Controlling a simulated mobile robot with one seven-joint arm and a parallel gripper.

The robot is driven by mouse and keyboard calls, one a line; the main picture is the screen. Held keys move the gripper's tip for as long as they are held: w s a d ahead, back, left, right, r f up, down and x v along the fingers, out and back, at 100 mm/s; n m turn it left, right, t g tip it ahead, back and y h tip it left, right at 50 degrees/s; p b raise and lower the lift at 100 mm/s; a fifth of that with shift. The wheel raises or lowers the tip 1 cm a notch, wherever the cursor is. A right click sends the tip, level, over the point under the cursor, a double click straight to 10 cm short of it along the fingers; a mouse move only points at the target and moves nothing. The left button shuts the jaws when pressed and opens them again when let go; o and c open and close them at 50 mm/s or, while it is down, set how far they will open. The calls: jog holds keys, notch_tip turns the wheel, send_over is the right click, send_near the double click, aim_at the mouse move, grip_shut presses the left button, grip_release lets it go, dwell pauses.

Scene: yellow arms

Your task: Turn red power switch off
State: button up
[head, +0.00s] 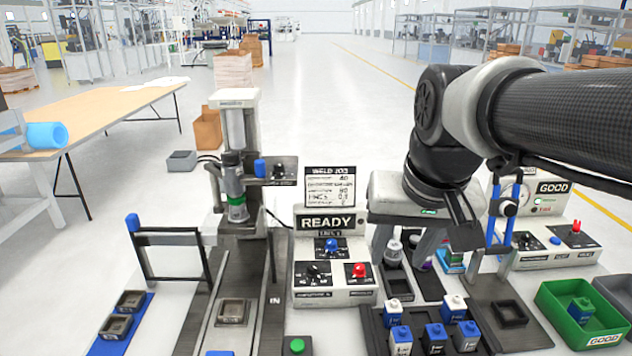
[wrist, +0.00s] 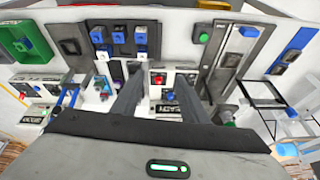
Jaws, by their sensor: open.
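A red knob (head: 359,270) sits on the sloped face of the white READY control box (head: 335,292), right of a black knob and below a blue one. In the wrist view the red knob (wrist: 159,80) shows between the fingers. A second red control (head: 576,226) stands on the white GOOD panel at the right; I cannot tell from labels which is the power switch. My gripper (head: 400,255) is open and empty, pointing down, right of the READY screen. Its fingers also show in the wrist view (wrist: 157,88), apart from the knob as far as I can tell.
A press-like column (head: 236,150) stands left of the READY box. Blue-and-white blocks (head: 436,335) sit in front at the right. A green bin (head: 572,320) is at the far right. A green button (head: 297,345) is at the front. The space above the READY box face looks clear.

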jog(key=w+r+m+g+p, duration=0.1)
jog(key=w+r, duration=0.1)
jog(key=w, duration=0.5)
jog(key=m+g+p, duration=0.3)
send_over(360, 265)
notch_tip(360, 265, down, 10)
jog(key=r, duration=0.1)
notch_tip(360, 265, down, 18)
jog(key=shift+r, duration=0.1)
grip_shut()
